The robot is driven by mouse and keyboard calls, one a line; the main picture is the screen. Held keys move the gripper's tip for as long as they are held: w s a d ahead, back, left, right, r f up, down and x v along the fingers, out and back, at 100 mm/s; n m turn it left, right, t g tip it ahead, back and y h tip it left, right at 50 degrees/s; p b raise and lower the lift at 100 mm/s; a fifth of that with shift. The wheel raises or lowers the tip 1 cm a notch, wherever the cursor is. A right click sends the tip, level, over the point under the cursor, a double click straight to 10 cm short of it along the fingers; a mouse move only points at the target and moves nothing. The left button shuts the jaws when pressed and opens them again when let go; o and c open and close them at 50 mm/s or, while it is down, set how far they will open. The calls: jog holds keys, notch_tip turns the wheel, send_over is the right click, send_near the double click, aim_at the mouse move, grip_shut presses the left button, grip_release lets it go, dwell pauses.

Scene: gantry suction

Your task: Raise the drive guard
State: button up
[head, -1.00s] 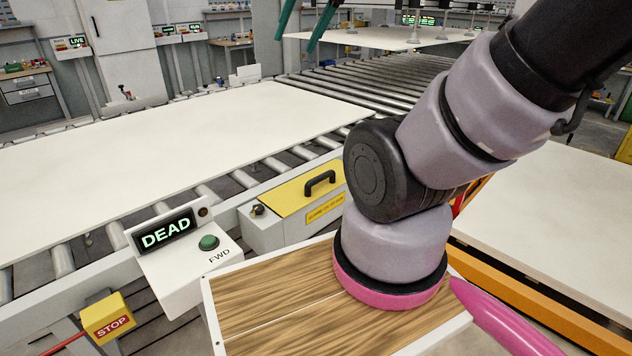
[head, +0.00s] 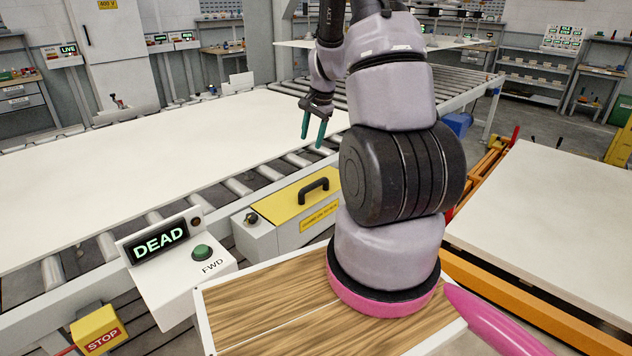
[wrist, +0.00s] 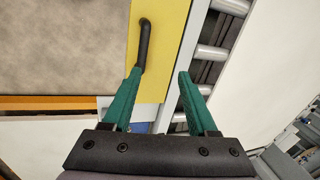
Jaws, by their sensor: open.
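The drive guard (head: 283,203) is a yellow lid with a black bar handle (head: 313,190), lying flat and closed on a grey box beside the roller conveyor. A yellow label is on the box's front. My gripper (head: 313,142) has green fingers, spread apart and empty. It hangs above and behind the handle, near the conveyor edge. In the wrist view the yellow guard (wrist: 172,50) and its handle (wrist: 145,42) show beyond my fingers (wrist: 158,75). The handle lines up near the left fingertip, not between the fingers.
A white panel (head: 130,150) lies on the rollers behind the guard. A control box (head: 175,260) reading DEAD, with a green FWD button, stands left of it. A yellow STOP box (head: 98,330) is at lower left. Another pale board (head: 560,200) lies at right.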

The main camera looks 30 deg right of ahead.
jog(key=m, duration=0.1)
send_near(316, 182)
jog(key=shift+g, duration=0.4)
jog(key=f, duration=0.3)
jog(key=w+f, duration=0.1)
jog(key=f, duration=0.1)
jog(key=w+a+f, duration=0.1)
jog(key=f, duration=0.2)
jog(key=shift+f, duration=0.4)
grip_shut()
dwell(0.5)
